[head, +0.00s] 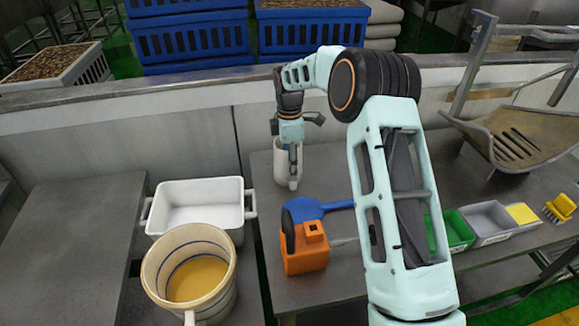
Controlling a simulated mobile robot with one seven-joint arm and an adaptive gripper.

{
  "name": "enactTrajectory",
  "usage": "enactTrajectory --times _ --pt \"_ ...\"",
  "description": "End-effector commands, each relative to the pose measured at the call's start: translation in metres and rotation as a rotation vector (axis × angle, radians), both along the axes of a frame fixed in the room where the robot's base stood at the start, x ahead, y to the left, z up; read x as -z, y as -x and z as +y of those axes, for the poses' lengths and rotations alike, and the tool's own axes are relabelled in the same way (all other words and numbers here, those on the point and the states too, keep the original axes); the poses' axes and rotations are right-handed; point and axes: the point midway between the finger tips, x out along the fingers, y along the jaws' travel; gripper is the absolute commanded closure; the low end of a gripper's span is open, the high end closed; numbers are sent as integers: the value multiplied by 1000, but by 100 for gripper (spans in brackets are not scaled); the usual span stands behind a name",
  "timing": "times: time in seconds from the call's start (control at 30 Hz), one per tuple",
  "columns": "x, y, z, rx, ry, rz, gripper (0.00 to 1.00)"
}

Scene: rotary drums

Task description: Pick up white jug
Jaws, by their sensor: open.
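A white jug (281,167) stands on the grey table, toward the back and close to the low wall. My gripper (293,180) points down right at the jug and covers part of it. My gripper is open. From this view I cannot tell whether a finger is inside the jug or in front of it, or whether they touch. The jug's rim and right side are partly hidden by my gripper and wrist.
A blue paddle-like tool (305,209) and an orange container (304,252) lie nearer on the table. Left are a white handled tub (198,187) and a large cream pot (158,270) with yellow contents. Right are a green bin (457,232), a grey bin (487,222) and a yellow brush (560,208).

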Motion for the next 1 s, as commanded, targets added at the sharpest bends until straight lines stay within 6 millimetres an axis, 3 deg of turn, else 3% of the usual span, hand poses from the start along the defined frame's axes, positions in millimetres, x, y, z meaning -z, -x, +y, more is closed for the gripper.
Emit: enactTrajectory --times 0.17,0.5,0.77,1.0 --pt "12 2 -1 0 0 2 46" --pt "55 5 -5 1 0 0 46" --pt "58 4 -5 2 0 -1 46" --pt "58 5 -5 2 0 -1 73"
